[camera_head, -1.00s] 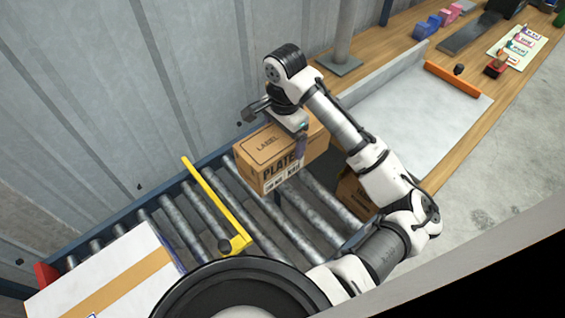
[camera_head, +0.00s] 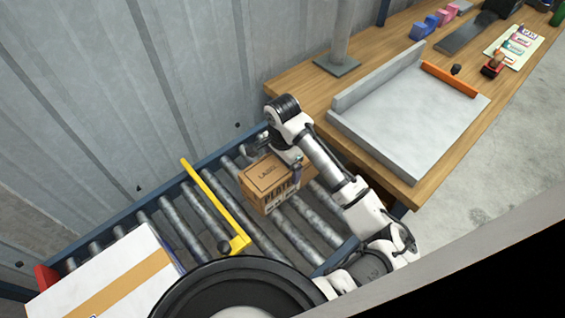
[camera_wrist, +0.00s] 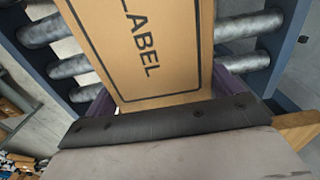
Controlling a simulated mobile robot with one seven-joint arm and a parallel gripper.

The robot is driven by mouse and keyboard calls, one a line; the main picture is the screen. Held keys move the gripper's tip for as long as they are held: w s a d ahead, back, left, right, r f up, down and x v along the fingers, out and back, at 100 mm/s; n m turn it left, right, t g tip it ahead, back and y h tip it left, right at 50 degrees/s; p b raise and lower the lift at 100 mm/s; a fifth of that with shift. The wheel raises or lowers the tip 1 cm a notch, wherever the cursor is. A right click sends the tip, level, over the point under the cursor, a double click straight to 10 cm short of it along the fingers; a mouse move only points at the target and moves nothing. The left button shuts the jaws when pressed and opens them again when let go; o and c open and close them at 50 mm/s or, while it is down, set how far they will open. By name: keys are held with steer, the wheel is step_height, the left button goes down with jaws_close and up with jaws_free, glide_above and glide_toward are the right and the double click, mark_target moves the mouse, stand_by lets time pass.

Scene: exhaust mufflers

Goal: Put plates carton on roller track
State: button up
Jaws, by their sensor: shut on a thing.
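The plates carton (camera_head: 268,180) is a brown box with a printed label on top and dark lettering on its side. It is at the roller track (camera_head: 299,228), over the rollers to the right of the yellow bar. I cannot tell whether its underside touches the rollers. My gripper (camera_head: 289,170) is shut on the carton from its right end. In the wrist view the carton's labelled top (camera_wrist: 140,45) lies between the fingers, with rollers (camera_wrist: 245,28) on both sides of it.
A yellow bar (camera_head: 216,207) crosses the track left of the carton. A white box with a tan stripe (camera_head: 108,284) sits further left on the track. A wooden bench (camera_head: 294,89) with a grey tray (camera_head: 411,112) stands at the right. A metal wall runs behind the track.

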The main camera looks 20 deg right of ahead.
steer(key=o, duration=1.6)
steer(key=shift+f, duration=0.1)
steer(key=shift+c, duration=0.2)
step_height(320, 180, up, 12)
steer(key=b, duration=0.1)
steer(key=shift+r, duration=0.2)
